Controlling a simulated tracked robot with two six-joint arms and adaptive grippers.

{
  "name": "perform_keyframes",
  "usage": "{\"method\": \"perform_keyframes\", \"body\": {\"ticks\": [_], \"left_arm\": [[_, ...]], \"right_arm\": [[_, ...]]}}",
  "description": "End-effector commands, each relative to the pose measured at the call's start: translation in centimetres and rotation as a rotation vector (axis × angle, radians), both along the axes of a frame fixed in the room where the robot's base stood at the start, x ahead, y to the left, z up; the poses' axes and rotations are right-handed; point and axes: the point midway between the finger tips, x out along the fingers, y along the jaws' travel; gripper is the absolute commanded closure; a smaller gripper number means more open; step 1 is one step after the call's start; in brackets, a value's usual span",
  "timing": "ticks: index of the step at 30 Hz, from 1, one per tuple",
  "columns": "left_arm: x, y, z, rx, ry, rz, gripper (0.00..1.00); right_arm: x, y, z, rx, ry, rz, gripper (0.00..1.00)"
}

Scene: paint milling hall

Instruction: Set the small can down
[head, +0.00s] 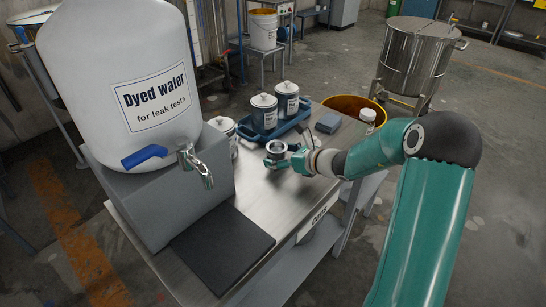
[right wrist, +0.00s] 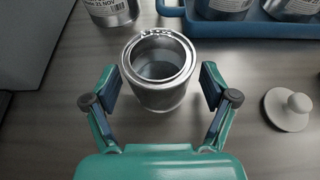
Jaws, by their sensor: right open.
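The small can (head: 276,153) is an open-topped bare metal can on the steel bench (head: 262,196). In the right wrist view the small can (right wrist: 158,92) stands upright, its mouth facing up, with no lid on. My right gripper (head: 282,160) is open around it. In the right wrist view the fingers of the right gripper (right wrist: 159,85) stand one on each side of the can, with a gap showing on both sides. The can's base is partly hidden in the head view. My left gripper is not in view.
A blue tray (right wrist: 255,28) with lidded cans is just behind. Another can (right wrist: 110,10) stands left of it. A grey knobbed lid (right wrist: 288,110) lies right of the gripper. A large dyed water container (head: 110,70) with a tap (head: 195,165) stands left, near a dark mat (head: 222,250).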

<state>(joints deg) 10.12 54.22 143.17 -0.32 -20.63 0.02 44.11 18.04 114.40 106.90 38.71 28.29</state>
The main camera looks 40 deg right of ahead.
Motion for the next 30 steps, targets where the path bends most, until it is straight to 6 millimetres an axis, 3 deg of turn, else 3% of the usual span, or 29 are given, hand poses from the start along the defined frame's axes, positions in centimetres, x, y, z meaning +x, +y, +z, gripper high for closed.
{"method": "perform_keyframes", "body": {"ticks": [9,15,30], "left_arm": [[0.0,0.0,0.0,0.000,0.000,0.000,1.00],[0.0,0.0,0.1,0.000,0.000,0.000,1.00],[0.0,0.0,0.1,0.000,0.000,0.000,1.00]], "right_arm": [[-6.0,-0.6,2.6,-0.002,0.000,-0.005,0.15],[-8.6,-0.8,3.7,-0.001,0.000,-0.002,0.15],[-9.4,-0.7,4.0,0.001,0.001,0.002,0.15]]}}
